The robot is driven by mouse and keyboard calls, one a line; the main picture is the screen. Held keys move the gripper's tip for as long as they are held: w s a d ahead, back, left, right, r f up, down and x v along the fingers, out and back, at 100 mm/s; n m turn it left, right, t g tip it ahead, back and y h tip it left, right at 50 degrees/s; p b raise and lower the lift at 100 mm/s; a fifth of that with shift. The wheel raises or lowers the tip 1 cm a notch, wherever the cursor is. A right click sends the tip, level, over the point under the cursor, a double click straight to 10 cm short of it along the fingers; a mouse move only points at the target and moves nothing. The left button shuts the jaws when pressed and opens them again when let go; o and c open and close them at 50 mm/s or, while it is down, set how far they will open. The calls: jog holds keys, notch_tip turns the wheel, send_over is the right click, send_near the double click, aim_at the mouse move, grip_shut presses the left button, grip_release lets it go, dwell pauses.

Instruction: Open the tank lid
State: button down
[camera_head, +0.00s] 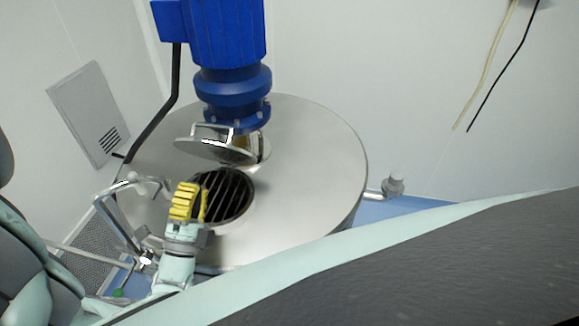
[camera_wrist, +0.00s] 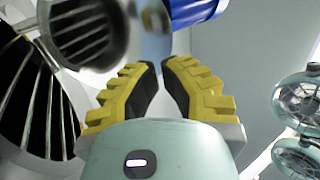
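The tank (camera_head: 310,170) has a broad round steel top. Its round opening (camera_head: 232,195), covered by a dark grate, also shows at the left in the wrist view (camera_wrist: 30,95). The round steel lid (camera_head: 205,152) is raised and tilted above and behind the opening, below the blue motor. Its shiny face mirrors the grate in the wrist view (camera_wrist: 92,30). My gripper (camera_head: 190,185) is over the near left edge of the opening, apart from the lid. In the wrist view its yellow fingers (camera_wrist: 159,66) have a narrow gap between them, with nothing held.
The blue motor (camera_head: 228,40) stands over the back of the tank top. A bent metal pipe (camera_head: 115,215) is left of my gripper. A wall vent panel (camera_head: 90,112) is at the left, and cables (camera_head: 490,70) hang at the right. The tank top's right side is clear.

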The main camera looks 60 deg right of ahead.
aim_at(205, 145)
jog(key=x, duration=0.8)
jog(key=shift+s+d, duration=0.1)
